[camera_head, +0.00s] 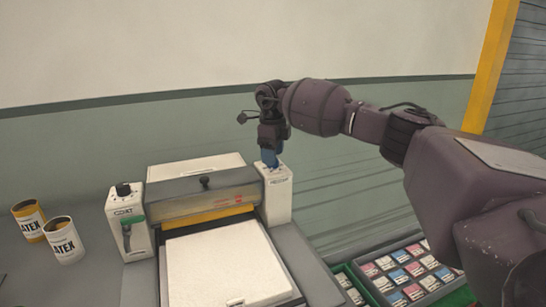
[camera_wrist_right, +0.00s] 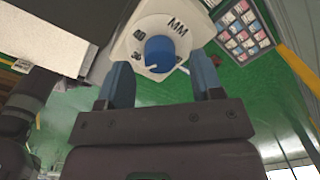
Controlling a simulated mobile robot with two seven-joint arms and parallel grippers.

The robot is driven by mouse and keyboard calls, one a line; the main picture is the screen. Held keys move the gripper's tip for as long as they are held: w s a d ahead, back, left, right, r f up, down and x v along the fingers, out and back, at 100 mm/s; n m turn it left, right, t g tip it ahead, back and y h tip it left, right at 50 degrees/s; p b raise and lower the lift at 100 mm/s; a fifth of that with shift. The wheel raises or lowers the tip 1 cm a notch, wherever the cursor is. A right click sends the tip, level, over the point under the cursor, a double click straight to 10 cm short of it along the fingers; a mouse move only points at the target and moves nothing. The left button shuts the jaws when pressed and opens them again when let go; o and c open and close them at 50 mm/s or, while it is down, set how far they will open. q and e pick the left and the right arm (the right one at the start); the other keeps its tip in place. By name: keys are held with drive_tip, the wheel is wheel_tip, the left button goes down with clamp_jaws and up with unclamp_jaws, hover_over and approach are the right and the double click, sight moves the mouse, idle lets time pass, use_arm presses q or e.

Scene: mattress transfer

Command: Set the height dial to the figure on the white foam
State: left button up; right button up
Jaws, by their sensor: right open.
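The height dial is a blue knob (camera_wrist_right: 160,54) on a white face with dark figures and "MM", seen in the right wrist view. A 40 and what looks like a 30 show at its left, and a short white mark shows on the knob's near edge. My open right gripper (camera_wrist_right: 159,66) has a finger on either side of the knob; contact is unclear. In the head view the right gripper (camera_head: 270,152) points down onto the white right post (camera_head: 278,195). The white foam (camera_head: 222,262) lies flat in front of the machine; no figure on it is readable. My left gripper is out of view.
Two tins (camera_head: 64,240) stand at the left. A tray of coloured packets (camera_head: 400,275) lies at the lower right.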

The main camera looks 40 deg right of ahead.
wheel_tip(320, 180, up, 9)
drive_tip(key=shift+s+a+r, duration=0.15)
drive_tip(key=shift+r, duration=0.05)
drive_tip(key=shift+f, duration=0.1)
idle(0.6)
